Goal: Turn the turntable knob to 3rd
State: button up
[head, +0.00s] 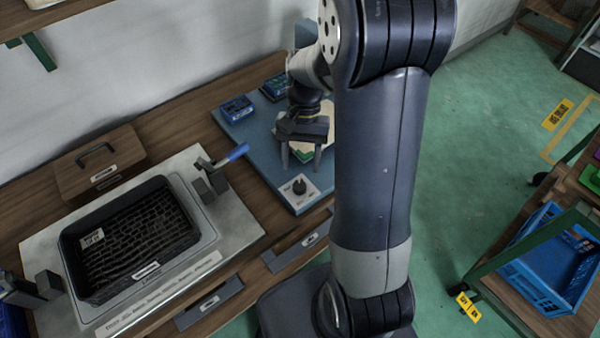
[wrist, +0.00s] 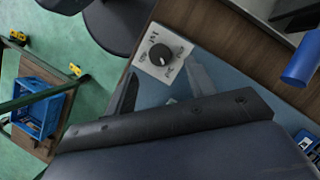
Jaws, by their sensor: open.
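The turntable knob (head: 299,187) is a small black dial on a white plate at the front corner of the blue panel (head: 262,152). In the wrist view the knob (wrist: 160,54) shows near the top centre, with markings around it that are too small to read surely. My gripper (head: 302,163) is open and empty, above the panel and behind the knob in the head view. In the wrist view its two fingers stand apart on either side below the knob plate, not touching the knob. A yellow and green piece partly shows under my gripper; my arm hides the panel's right side.
A black tray (head: 70,244) sits in a grey fixture to the left, with a blue-handled clamp (head: 236,153) beside it. Blue boxes (head: 237,108) stand on the panel's back. A wooden lidded box (head: 75,182) is at the far left. A cart with a blue crate (head: 513,264) stands right.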

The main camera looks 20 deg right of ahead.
aim_at(300, 184)
jog(key=v, duration=0.5)
jog(key=shift+f, duration=0.1)
jog(key=x, duration=1)
jog(key=shift+s+f, duration=0.15)
jog(key=shift+f, duration=0.2)
jog(key=shift+a, duration=0.1)
jog(key=shift+r, duration=0.1)
